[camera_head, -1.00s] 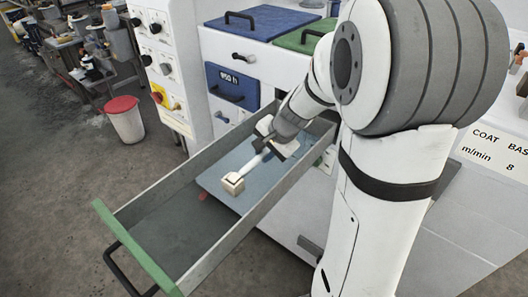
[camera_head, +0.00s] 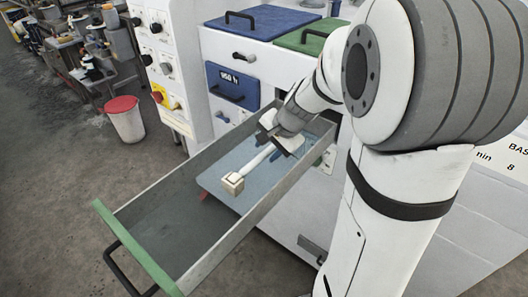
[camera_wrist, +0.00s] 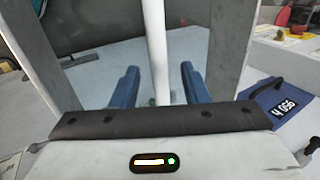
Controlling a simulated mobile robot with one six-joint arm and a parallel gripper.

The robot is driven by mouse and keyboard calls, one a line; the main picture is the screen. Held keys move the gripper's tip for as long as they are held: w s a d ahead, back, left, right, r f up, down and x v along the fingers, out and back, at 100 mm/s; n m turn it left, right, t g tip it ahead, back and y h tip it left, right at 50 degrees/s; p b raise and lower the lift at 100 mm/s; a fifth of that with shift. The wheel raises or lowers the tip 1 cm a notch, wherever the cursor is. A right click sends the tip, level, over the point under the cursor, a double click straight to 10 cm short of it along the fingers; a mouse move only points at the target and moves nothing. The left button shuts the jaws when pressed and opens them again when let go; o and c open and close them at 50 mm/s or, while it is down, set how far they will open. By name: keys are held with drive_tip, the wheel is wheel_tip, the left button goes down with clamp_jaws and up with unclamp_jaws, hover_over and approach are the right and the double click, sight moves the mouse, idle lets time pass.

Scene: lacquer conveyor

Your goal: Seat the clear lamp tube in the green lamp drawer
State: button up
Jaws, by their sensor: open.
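The clear lamp tube (camera_head: 257,160) shows as a pale rod inside the pulled-out green-fronted lamp drawer (camera_head: 133,247), above its blue-grey floor panel. A cream block (camera_head: 233,184) is at its near end; its far end is hidden under my gripper (camera_head: 281,142). In the wrist view the tube (camera_wrist: 158,55) runs between the two blue fingers of my gripper (camera_wrist: 160,85). The fingers are open, with a gap on each side of the tube. I cannot tell exactly how the tube's far end sits.
Blue (camera_head: 265,20) and green (camera_head: 306,35) lids are on the cabinet top. A red-lidded bin (camera_head: 125,119) stands on the floor at left.

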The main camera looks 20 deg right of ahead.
drive_tip(key=v, duration=0.9)
drive_tip(key=s+a+n, duration=0.1)
drive_tip(key=s, duration=0.2)
drive_tip(key=s+a+n+h, duration=0.1)
drive_tip(key=s+n, duration=0.1)
drive_tip(key=s, duration=0.1)
drive_tip(key=s+a+n+b, duration=0.1)
drive_tip(key=s+n, duration=0.1)
drive_tip(key=s, duration=0.1)
drive_tip(key=shift+a+f+g, duration=0.15)
drive_tip(key=shift+f+g, duration=0.1)
drive_tip(key=shift+g, duration=0.15)
drive_tip(key=s+f+n+h, duration=0.2)
drive_tip(key=s+n, duration=0.4)
drive_tip(key=s, duration=0.1)
drive_tip(key=shift+s+a+f, duration=0.2)
drive_tip(key=shift+s+a, duration=0.15)
drive_tip(key=shift+c, duration=0.5)
